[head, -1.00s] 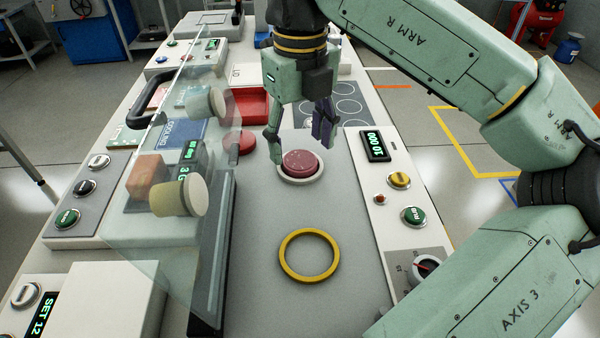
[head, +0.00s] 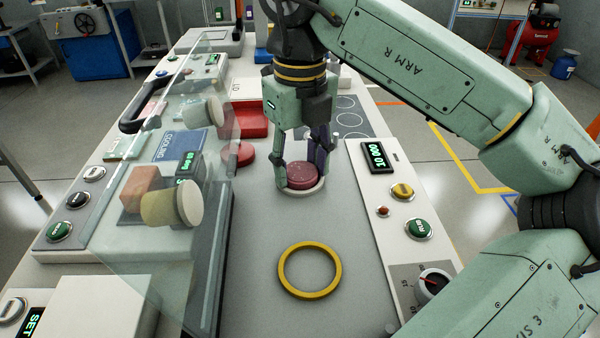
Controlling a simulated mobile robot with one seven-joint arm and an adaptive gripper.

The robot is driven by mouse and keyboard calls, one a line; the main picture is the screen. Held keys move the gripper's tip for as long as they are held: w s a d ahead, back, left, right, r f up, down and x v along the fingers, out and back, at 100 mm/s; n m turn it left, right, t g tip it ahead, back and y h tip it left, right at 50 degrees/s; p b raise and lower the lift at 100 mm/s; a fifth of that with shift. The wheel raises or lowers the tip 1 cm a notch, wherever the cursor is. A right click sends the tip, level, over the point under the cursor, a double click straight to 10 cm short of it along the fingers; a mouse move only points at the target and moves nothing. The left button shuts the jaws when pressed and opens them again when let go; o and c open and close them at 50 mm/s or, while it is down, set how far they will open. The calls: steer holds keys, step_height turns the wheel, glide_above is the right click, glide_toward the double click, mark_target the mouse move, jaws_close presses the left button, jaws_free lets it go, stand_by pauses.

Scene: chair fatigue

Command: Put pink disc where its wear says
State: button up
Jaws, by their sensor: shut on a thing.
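The pink disc (head: 304,177), dark pink with small pale specks on top, sits at a pale round ring (head: 305,193) on the grey bench top. My gripper (head: 302,168) points down over it with its two fingers at the disc's left and right sides, shut on it. The disc looks level and still low at the ring; I cannot tell whether it is lifted at all. The far side of the disc is partly hidden by the fingers.
A yellow ring (head: 309,270) lies on the bare grey surface in front. A clear slanted panel (head: 205,245) stands to the left. A red tray (head: 250,120) and another reddish disc (head: 238,154) are behind left. A counter display (head: 376,157) and buttons line the right.

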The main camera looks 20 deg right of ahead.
mark_target(301, 171)
steer(key=shift+c, duration=1.1)
steer(key=shift+r, duration=0.15)
steer(key=shift+r+p, duration=1.8)
steer(key=shift+r, duration=0.6)
steer(key=shift+s, duration=0.1)
